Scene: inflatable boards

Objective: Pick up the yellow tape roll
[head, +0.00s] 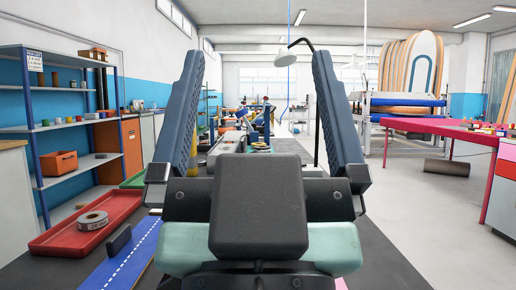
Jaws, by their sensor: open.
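My gripper (258,66) fills the middle of the head view. Its two dark blue fingers point up and stand wide apart, with nothing between them. I cannot clearly pick out the yellow tape roll. Small coloured items, some yellowish, sit on the pink table (425,125) at the right, too small to tell. A yellow thing (194,158) shows partly behind the left finger; its shape is hidden. A pale grey roll (92,220) lies in the red tray (62,242) at the lower left. My gripper touches none of these.
A blue-framed shelf (62,128) with tins and an orange bin (58,162) stands at the left. A blue strip with a dashed white line (128,258) lies beside the red tray. A dark roll (446,168) lies on the floor under the pink table. Grey floor at the right is mostly clear.

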